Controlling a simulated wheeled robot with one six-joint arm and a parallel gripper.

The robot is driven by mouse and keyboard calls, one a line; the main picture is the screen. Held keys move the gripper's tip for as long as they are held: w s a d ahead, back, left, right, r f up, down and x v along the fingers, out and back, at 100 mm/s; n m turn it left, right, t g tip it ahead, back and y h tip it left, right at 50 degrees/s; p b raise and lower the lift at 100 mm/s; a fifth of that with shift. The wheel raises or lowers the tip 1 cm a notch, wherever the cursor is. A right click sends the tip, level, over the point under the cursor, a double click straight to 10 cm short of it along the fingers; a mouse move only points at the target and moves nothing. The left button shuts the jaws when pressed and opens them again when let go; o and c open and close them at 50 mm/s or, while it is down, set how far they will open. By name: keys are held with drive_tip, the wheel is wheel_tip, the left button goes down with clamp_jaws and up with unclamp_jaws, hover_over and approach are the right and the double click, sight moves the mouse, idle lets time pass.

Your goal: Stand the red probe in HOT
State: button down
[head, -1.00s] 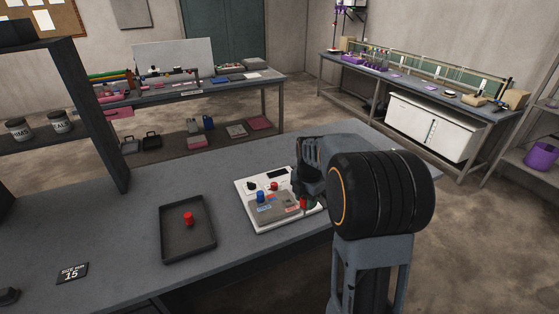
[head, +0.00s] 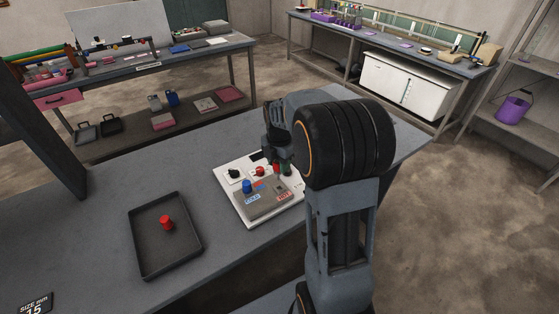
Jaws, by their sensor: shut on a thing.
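My gripper (head: 280,163) is above the right part of the white panel unit (head: 232,209), shut on a small red piece, the red probe (head: 276,168), mostly hidden by the fingers and arm. A small green patch shows beside it. The grey block (head: 262,203) on the unit has a blue label at its left and the red HOT label (head: 284,196) at its right. A blue probe (head: 247,187) stands at the blue-label side. The hole at HOT is not clear to see; I cannot tell whether the red probe touches the block.
A dark tray (head: 150,262) left of the unit holds another red piece (head: 166,222), upright. The unit also has a black knob (head: 234,174) and a red button (head: 260,170). A size card (head: 35,303) lies at the bench's front left. Bench between tray and shelf post is clear.

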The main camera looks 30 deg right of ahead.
sight(279, 193)
wheel_tip(279, 193, down, 4)
drive_tip(key=shift+r+b, duration=0.1)
drive_tip(key=shift+b, duration=1.05)
drive_tip(key=shift+d+f+b, duration=0.2)
drive_tip(key=shift+f+b, duration=0.4)
drive_tip(key=shift+f, duration=0.35)
drive_tip(key=shift+r, duration=0.25)
drive_tip(key=shift+r+p, duration=0.5)
drive_tip(key=shift+p, duration=0.1)
drive_tip(key=shift+f, duration=0.15)
drive_tip(key=shift+f+b, duration=1.5)
drive_tip(key=shift+f, duration=0.4)
drive_tip(key=shift+r, duration=0.1)
